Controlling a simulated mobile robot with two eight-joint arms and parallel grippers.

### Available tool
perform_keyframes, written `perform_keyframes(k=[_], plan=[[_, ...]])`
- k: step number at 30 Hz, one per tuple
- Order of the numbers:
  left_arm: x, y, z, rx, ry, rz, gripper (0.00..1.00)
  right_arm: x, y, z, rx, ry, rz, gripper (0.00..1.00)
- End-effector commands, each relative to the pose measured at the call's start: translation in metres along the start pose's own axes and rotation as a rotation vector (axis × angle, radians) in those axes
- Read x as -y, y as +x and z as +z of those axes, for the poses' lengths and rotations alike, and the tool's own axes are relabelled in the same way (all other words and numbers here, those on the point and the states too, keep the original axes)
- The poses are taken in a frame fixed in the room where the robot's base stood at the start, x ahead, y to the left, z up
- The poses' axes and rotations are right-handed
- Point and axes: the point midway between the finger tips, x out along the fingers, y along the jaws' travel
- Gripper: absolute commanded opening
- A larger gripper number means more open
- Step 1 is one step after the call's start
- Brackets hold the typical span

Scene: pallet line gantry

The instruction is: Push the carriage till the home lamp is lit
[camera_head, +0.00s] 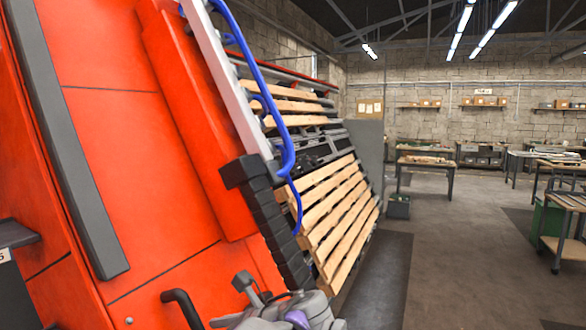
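A large orange housing (120,130) fills the left of the view; it looks like the carriage, but its full shape is cut off. A black bar handle (182,308) stands out from its lower part at the bottom edge. Grey and purple parts of one of my arms show at the bottom middle, to the right of the handle and seemingly apart from it. I cannot make out fingertips of either gripper. No home lamp can be picked out, lit or unlit.
A pale beam (222,75) with a blue hose (284,130) and black cable chain (285,245) runs down the housing's right side. Slatted wooden pallets (340,212) lie behind it. Open floor (465,235) is on the right, with workbenches (425,160) beyond.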

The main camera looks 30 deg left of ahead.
Motion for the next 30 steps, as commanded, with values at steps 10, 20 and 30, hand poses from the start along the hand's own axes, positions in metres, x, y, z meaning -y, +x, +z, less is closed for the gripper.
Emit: perform_keyframes(k=[10,20,30], plan=[[0.0,-0.006,0.001,0.0,0.001,-0.001,0.85,0.0,-0.002,-0.002,-0.001,0.0,0.0,0.53],[0.001,-0.039,0.001,-0.001,0.001,-0.003,0.85,0.0,-0.015,-0.012,-0.008,0.0,0.0,0.53],[0.001,-0.073,0.001,-0.001,0.001,-0.003,0.85,0.0,-0.026,-0.021,-0.015,0.0,0.0,0.53]])
